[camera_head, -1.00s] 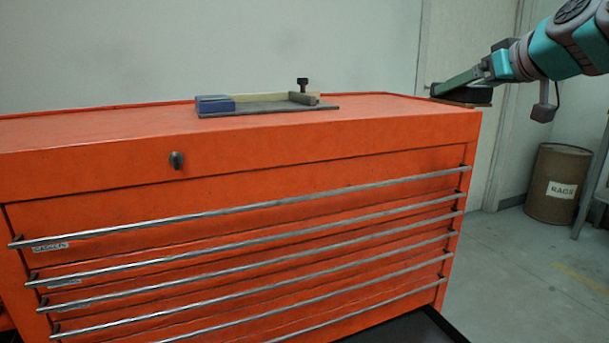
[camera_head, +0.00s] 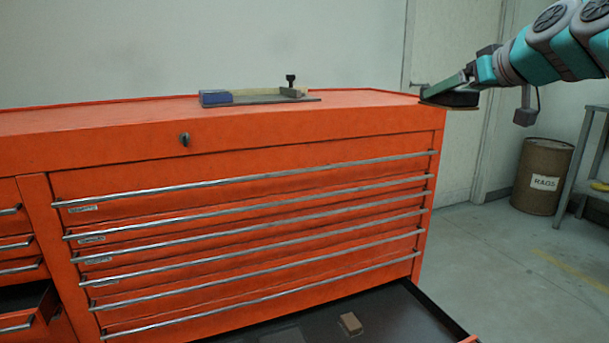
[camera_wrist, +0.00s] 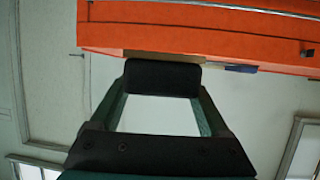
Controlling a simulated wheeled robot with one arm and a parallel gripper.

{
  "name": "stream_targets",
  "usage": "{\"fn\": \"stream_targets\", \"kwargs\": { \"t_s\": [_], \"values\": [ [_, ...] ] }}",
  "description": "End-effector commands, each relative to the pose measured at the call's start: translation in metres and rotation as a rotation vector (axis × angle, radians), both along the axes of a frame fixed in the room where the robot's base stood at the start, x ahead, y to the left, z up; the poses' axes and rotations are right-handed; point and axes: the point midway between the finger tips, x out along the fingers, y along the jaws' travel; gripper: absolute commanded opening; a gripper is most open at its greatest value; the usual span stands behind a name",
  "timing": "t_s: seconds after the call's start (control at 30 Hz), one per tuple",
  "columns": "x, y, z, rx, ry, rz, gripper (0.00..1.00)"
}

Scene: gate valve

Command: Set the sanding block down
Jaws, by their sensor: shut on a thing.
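The sanding block (camera_head: 458,99), a black block with a thin tan underside, is in my gripper (camera_head: 447,90). My gripper is shut on it, with green fingers on its two ends. In the head view it appears at the right end of the orange chest's top, partly past the right edge. I cannot tell whether it touches the top. In the wrist view the block (camera_wrist: 162,76) spans the fingertips, with the orange chest behind it.
The orange tool chest (camera_head: 250,150) has a mostly bare top. A grey plate (camera_head: 268,99) with a blue block and a black knob lies there. An open dark drawer (camera_head: 400,318) below holds a small brown block (camera_head: 350,323). A rags drum (camera_head: 543,176) stands right.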

Motion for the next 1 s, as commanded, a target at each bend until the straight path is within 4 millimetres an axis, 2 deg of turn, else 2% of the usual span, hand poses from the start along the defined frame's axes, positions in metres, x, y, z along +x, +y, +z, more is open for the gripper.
{"fn": "stream_targets", "kwargs": {
  "t_s": [0.33,0.47,0.57,0.8,1.0],
  "values": [
    [0.04,0.048,-0.033,-0.002,0.002,-0.006,0.15],
    [0.059,0.074,-0.058,-0.001,0.006,-0.017,0.15],
    [0.076,0.099,-0.085,-0.001,0.01,-0.035,0.15],
    [0.107,0.152,-0.169,-0.005,0.008,-0.129,0.15],
    [0.113,0.175,-0.248,-0.008,0.006,-0.249,0.15]
  ]
}}
